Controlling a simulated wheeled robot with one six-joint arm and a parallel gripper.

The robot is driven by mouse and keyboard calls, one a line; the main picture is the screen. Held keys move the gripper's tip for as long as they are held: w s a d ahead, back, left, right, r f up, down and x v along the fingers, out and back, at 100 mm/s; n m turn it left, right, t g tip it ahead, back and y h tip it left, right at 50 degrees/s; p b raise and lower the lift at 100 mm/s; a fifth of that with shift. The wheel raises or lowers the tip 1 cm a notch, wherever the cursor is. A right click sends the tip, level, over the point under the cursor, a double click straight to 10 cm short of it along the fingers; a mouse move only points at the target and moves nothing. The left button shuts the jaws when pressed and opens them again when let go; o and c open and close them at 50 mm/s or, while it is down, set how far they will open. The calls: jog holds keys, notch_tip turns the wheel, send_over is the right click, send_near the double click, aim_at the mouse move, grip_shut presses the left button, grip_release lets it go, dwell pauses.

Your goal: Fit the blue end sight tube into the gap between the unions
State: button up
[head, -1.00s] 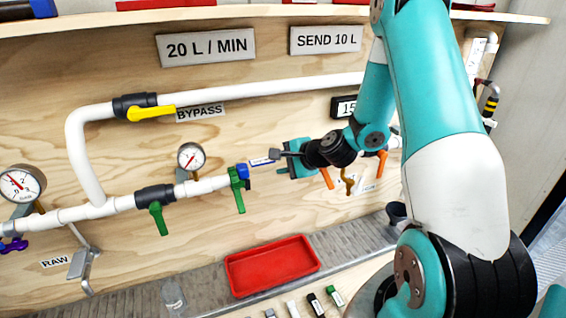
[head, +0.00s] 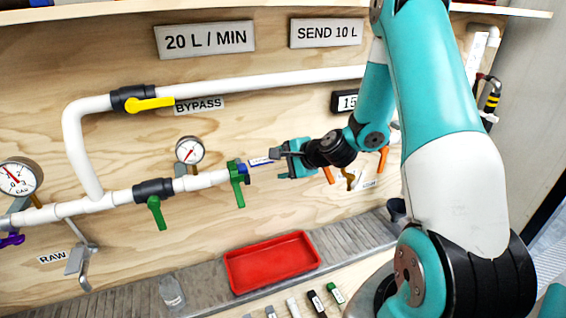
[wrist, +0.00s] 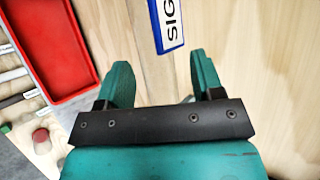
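My gripper (head: 284,163) is in front of the wood panel, just right of the left union (head: 238,171) with its green lever and a blue part. In the wrist view its two teal fingers (wrist: 160,75) stand well apart, with no solid thing visibly held between them. A blue-edged label starting "SIG" (wrist: 167,25) lies beyond the fingertips; it also shows in the head view (head: 262,161). The right union is hidden behind my gripper. I cannot clearly make out the blue end sight tube; whether a clear tube spans the gap, I cannot tell.
A red tray (head: 229,275) lies below on the grey ledge, with a clear jar (head: 172,291) to its left. Several small pieces with coloured ends lie in front, among them a black one (head: 315,303) and a green one (head: 336,294). Orange levers (head: 383,160) hang right of my gripper.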

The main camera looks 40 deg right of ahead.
jog(key=b+v, duration=0.6)
jog(key=v, duration=1.1)
jog(key=shift+s, duration=0.2)
jog(key=s+a+n+g+y, duration=0.25)
jog(key=a+n+g, duration=0.35)
jog(key=a+n, duration=1)
jog(key=s+a+n+g+h, duration=0.1)
jog(key=s+a+n+g, duration=0.4)
jog(key=s+a+n, duration=0.4)
jog(key=s+a, duration=0.1)
jog(key=a, duration=0.3)
jog(key=shift+s+n, duration=0.4)
